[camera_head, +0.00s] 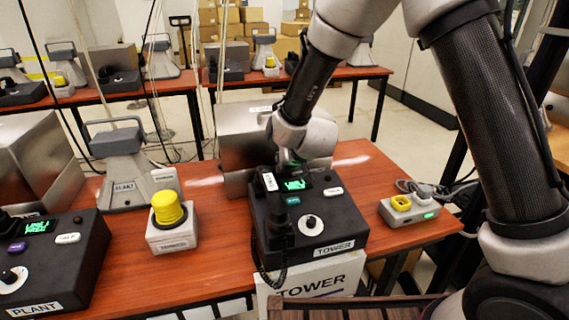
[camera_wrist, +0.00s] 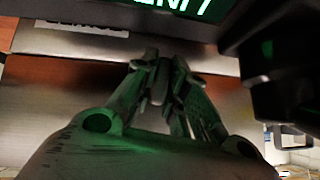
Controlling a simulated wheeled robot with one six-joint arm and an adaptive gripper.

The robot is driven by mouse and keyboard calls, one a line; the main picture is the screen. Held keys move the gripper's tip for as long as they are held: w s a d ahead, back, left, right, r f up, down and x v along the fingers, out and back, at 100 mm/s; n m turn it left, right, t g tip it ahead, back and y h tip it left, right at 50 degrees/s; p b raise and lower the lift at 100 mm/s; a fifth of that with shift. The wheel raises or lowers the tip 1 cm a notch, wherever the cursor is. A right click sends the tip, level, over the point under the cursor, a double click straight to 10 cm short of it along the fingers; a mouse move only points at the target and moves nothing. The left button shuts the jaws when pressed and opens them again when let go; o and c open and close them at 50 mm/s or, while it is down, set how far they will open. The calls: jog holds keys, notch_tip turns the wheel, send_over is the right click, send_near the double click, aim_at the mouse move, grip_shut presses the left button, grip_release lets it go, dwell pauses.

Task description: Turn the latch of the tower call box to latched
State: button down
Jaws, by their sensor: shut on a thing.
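The tower call box appears to be the steel box (camera_head: 238,145) standing behind the black TOWER phone (camera_head: 336,222). My gripper (camera_head: 291,160) is in front of the steel box, just above the back of the phone. In the wrist view my gripper's fingers (camera_wrist: 160,82) are close together against the steel face (camera_wrist: 75,42), shut on a small dark grey piece that appears to be the latch (camera_wrist: 158,86). The fingers hide much of it, and its angle is hard to tell. In the head view the latch is hidden behind my arm.
The phone has a lit green display, a knob and a handset on its left. A yellow beacon (camera_head: 168,208) and the PLANT phone (camera_head: 62,258) are to the left. Cables hang at the left.

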jog(key=shift+w+a+r+n+h, duration=0.1)
jog(key=shift+n+h, duration=0.2)
jog(key=shift+h, duration=0.4)
dwell(0.3)
jog(key=c, duration=1.7)
grip_release()
jog(key=v, duration=1.2)
